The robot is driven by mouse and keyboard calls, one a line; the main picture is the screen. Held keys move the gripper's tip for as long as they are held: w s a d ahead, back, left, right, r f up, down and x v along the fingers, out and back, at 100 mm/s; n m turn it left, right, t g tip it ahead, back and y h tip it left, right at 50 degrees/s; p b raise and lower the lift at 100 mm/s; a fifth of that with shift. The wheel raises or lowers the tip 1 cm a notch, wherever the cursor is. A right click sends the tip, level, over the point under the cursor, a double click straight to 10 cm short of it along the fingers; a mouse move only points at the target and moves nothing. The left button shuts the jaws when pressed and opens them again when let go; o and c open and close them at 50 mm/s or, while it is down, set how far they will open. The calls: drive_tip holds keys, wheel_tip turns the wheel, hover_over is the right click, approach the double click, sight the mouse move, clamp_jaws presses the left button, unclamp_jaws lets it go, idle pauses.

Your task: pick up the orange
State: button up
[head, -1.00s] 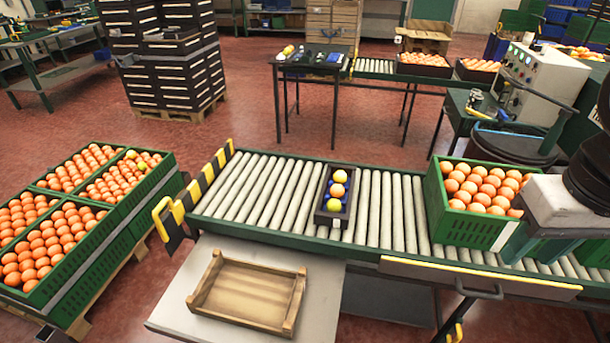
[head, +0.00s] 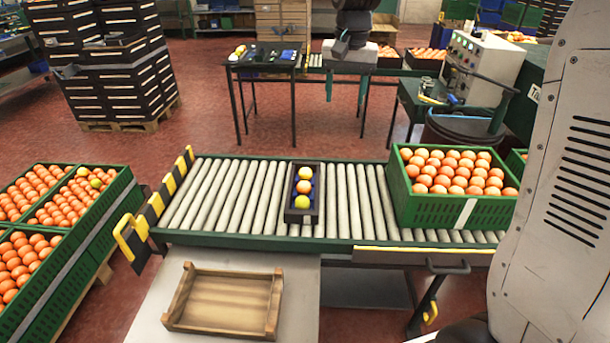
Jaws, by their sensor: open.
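An orange (head: 304,187) lies in the middle of a small dark tray (head: 289,214) on the roller conveyor (head: 240,195). A yellow fruit (head: 305,173) lies behind it and another yellow fruit (head: 302,202) in front of it, in the same row. My gripper (head: 345,76) shows at the top of the head view, above and to the right of the tray in the picture. Its two teal fingers are apart, with nothing seen between them. It is clear of the tray and the orange.
A green crate of oranges (head: 465,211) stands on the conveyor at right. An empty wooden tray (head: 222,326) lies on the table in front. Green crates of oranges (head: 75,290) stand at left. A dark table (head: 262,68) with small items stands behind.

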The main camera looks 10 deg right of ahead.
drive_tip(key=w+f+m, duration=0.1)
drive_tip(key=w+f, duration=0.5)
drive_tip(key=w, duration=0.3)
drive_tip(key=m, duration=0.3)
hover_over(305, 169)
drive_tip(key=s, duration=0.2)
wheel_tip(305, 169, down, 23)
drive_tip(key=shift+m+g, duration=0.4)
drive_tip(key=shift+m, duration=0.1)
drive_tip(key=f, duration=0.2)
drive_tip(key=w+f, duration=0.1)
drive_tip(key=f, duration=0.2)
drive_tip(key=w+f, duration=0.1)
drive_tip(key=f, duration=0.2)
drive_tip(key=shift+d+f, duration=0.1)
drive_tip(key=shift+f, duration=0.05)
wheel_tip(305, 169, down, 5)
drive_tip(key=shift+w+f, duration=0.1)
drive_tip(key=shift+f, duration=0.05)
drive_tip(key=c, duration=0.6)
